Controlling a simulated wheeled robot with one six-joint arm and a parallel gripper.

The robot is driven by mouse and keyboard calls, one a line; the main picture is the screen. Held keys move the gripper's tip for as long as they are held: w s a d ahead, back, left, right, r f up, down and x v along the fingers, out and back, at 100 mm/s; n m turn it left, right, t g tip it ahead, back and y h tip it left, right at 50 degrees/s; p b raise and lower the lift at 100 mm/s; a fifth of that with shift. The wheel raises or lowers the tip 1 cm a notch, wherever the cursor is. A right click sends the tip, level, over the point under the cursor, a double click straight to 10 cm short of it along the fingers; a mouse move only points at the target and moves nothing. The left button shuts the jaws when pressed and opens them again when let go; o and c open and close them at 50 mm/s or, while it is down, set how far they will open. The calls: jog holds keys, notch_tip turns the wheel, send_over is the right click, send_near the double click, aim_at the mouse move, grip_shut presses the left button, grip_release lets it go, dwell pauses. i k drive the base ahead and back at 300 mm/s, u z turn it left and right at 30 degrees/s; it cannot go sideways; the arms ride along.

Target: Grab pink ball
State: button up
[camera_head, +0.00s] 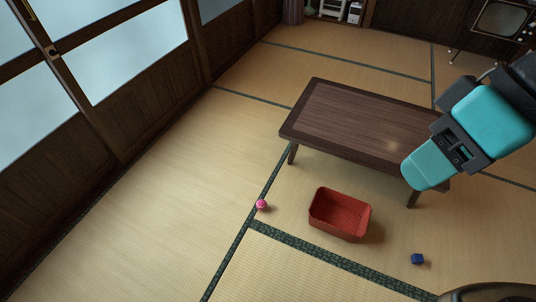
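The pink ball (262,204) is small and rests on the tatami floor, left of the red basket and beside a dark green mat border. Nothing touches it. My arm shows at the right edge as teal and dark grey links in front of the table. No gripper fingers can be made out, and nothing of my arm is near the ball.
A red basket (325,225), seemingly empty, stands on the floor right of the ball. Sliding doors (120,60) line the left. The floor left of the ball is clear.

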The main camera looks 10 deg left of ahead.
aim_at(261, 203)
jog(key=u, duration=2.25)
jog(key=i, duration=1.95)
jog(key=z, duration=2.85)
